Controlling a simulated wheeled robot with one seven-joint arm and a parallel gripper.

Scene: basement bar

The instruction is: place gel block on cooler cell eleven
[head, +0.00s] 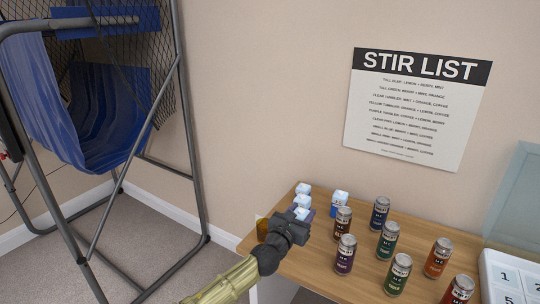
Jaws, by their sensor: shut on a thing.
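My gripper (301,215) is at the left end of the wooden table, pointing away from me, and is shut on a pale blue-and-white gel block (301,212). Its dark body hides part of the block. Other similar gel blocks stand close by: two just behind (303,188) and one to the right (340,198). The white cooler (489,270) with numbered cells is at the right edge, cut off by the frame. Cells 1, 2 and 5 show; cell eleven is out of view.
Several labelled cans stand between my gripper and the cooler, including a purple can (345,255), a green can (387,240) and an orange can (437,258). An amber object (262,229) is left of my gripper. A "STIR LIST" sign (418,108) hangs on the wall.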

